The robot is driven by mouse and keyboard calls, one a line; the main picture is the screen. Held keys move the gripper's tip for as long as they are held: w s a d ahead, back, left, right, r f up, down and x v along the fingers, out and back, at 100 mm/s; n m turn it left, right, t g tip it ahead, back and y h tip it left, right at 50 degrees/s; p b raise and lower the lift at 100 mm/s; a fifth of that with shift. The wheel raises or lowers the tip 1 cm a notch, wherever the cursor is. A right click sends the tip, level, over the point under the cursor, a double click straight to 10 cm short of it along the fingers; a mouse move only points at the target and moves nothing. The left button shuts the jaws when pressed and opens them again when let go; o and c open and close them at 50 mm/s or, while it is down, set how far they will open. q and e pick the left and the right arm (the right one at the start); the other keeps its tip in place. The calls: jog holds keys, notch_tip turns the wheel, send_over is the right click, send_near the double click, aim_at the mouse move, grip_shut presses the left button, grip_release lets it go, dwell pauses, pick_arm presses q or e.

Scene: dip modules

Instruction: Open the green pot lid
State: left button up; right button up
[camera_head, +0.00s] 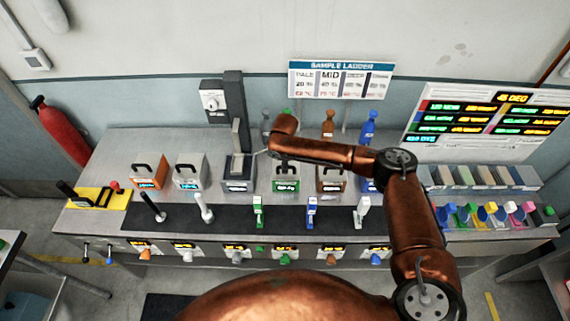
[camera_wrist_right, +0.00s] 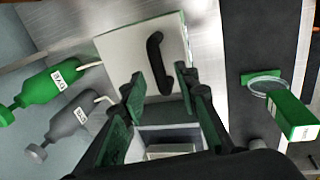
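The green pot (camera_head: 286,186) stands on the bench in a row of similar pots, partly covered from above by my right arm. In the right wrist view its lid (camera_wrist_right: 120,50) is a pale square plate with a green edge and a black arched handle (camera_wrist_right: 156,60). The lid appears seated on the pot. My right gripper (camera_wrist_right: 160,86) is open, with its two green-padded fingers apart on either side of the handle's near end. I cannot tell whether they touch it. My left gripper is not in view.
An orange pot (camera_head: 148,176) and a grey pot (camera_head: 190,177) stand to the left. A dark column instrument (camera_head: 236,120) rises beside my right arm.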

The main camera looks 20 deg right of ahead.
jog(key=shift+f, duration=0.35)
jog(key=shift+c, duration=0.6)
grip_shut()
